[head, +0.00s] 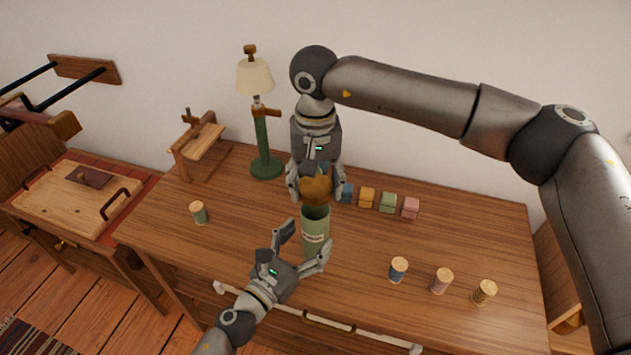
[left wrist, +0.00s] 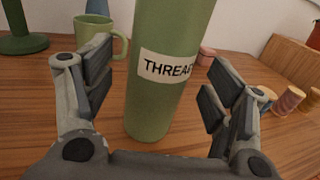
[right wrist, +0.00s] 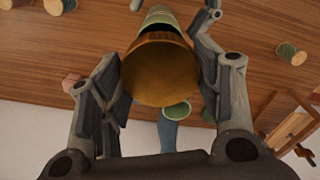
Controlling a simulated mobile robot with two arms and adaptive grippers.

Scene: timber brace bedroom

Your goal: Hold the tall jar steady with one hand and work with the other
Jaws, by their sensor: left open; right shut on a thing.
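The tall jar (head: 315,232) is green with a white label and stands upright on the table. My left gripper (head: 305,243) is open, with one finger on either side of the jar's body. My right gripper (head: 317,188) points down above the jar and is shut on its brown lid (right wrist: 160,70). The lid is over the jar's mouth. A dark gap shows between them in the right wrist view, but I cannot tell whether they touch.
A green mug (left wrist: 97,35) stands behind the jar. Small blue, orange (head: 367,197), green and pink (head: 410,207) blocks line the back. Thread spools stand at front right (head: 441,281) and at left (head: 199,213). A green lamp (head: 261,140) stands at the back left.

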